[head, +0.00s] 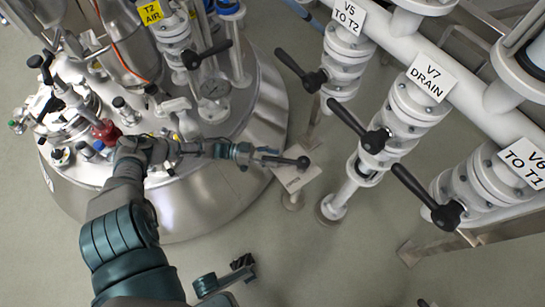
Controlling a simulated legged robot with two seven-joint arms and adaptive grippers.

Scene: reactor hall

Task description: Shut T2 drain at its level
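A black lever with a ball knob (303,162) sticks out to the right at the lower right side of the steel tank. A pale label plate (297,181) sits just below it; its text is too faint to read, so I cannot confirm it is the T2 drain. My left gripper (262,155) is at the lever's inner end, with its fingers around or beside it. The lever's pivot and valve body are hidden, and I cannot tell whether the fingers grip.
Black levers labelled V5 TO T2 (302,69), V7 DRAIN (358,126) and V6 TO T1 (428,200) stand on white piping to the right. The T2 AIR valve (173,33) and red and blue fittings are on the tank top. Bare floor lies below centre.

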